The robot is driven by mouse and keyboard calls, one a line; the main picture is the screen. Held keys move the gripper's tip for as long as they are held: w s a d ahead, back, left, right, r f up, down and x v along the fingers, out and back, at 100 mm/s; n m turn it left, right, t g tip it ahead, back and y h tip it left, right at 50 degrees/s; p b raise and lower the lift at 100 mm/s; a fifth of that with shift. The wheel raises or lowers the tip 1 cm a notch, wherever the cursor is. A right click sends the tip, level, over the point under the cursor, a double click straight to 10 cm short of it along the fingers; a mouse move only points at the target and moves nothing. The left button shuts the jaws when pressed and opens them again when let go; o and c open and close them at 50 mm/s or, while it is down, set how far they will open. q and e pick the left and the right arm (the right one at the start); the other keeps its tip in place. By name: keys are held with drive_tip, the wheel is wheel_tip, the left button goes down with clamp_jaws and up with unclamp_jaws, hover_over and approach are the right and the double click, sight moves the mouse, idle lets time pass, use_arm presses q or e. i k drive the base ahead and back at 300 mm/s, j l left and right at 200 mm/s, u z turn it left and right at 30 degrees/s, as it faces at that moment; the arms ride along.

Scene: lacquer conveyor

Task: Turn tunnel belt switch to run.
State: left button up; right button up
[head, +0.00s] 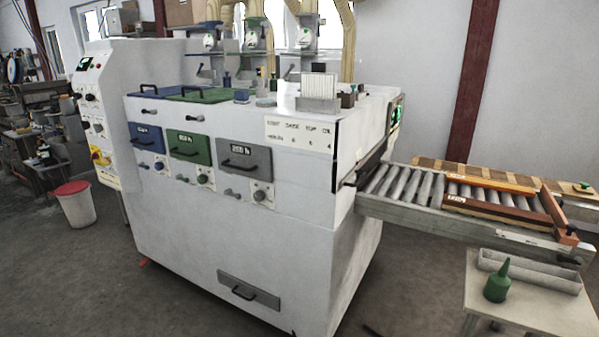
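A white control panel (88,110) stands at the left end of the large white machine (290,235). It carries a small green-lit display (86,63) at the top and several dark knobs (90,97) below it. A red-and-yellow rotary switch (99,157) sits low on the panel. The labels are too small to read, so I cannot tell which knob is the tunnel belt switch or how it is set. Neither of my grippers is in view.
A roller conveyor (400,187) sticks out at the right. A small table (520,305) with a green bottle (498,284) stands in front of it. A white bin with a red rim (74,204) stands left of the machine. The floor in front left is clear.

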sight(99, 129)
drive_tip(key=i+l+u, duration=0.2)
drive_tip(key=i, duration=0.9)
drive_tip(key=i+l+u, duration=0.2)
drive_tip(key=i, duration=0.2)
drive_tip(key=i+l+u, duration=0.25)
drive_tip(key=i, duration=0.15)
drive_tip(key=i+j, duration=0.15)
drive_tip(key=j, duration=0.2)
drive_tip(key=i+j+z, duration=0.15)
drive_tip(key=i+j, duration=0.2)
drive_tip(key=j, duration=0.3)
drive_tip(key=i+j+z, duration=0.1)
drive_tip(key=j, duration=0.25)
drive_tip(key=i, duration=0.05)
